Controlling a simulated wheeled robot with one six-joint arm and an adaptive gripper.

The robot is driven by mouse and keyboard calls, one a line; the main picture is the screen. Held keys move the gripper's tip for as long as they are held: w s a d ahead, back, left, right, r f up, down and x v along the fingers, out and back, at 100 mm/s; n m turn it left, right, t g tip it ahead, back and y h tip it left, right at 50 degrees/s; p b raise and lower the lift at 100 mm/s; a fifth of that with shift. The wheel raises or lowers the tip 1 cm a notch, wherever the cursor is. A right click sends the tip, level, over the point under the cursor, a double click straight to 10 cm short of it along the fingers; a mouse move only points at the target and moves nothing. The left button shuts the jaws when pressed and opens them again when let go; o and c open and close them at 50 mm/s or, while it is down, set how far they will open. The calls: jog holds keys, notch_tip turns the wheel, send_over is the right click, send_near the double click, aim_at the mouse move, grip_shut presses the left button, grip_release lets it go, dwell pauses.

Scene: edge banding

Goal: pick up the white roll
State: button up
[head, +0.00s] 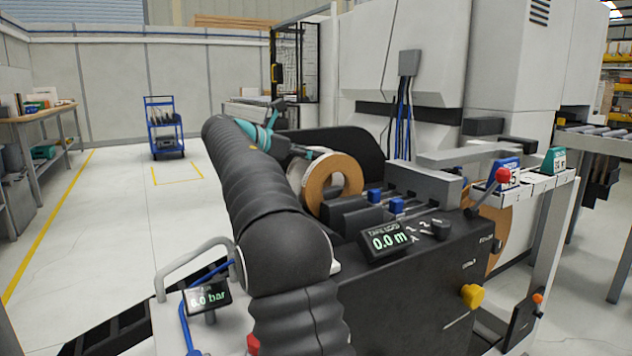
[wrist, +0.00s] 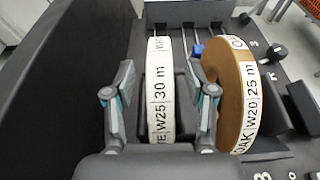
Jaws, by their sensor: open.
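The white roll (wrist: 160,92) stands upright in a slot of the dark machine, its rim label reading W25, 30 m in the wrist view. My gripper (wrist: 160,75) is open, with one finger on each side of this roll and gaps visible between the fingers and its sides. In the head view my gripper (head: 312,153) is partly hidden behind a brown-faced roll (head: 345,180). I cannot clearly make out the white roll there.
The oak roll (wrist: 228,80), labelled W20, 25 m, stands close to the right of my right finger. A tall dark panel (wrist: 65,75) rises on the left. Blue blocks (head: 397,205) and a display (head: 387,240) sit on the machine.

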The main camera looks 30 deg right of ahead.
jog(key=shift+x, duration=1)
grip_shut()
jog(key=shift+r, duration=0.15)
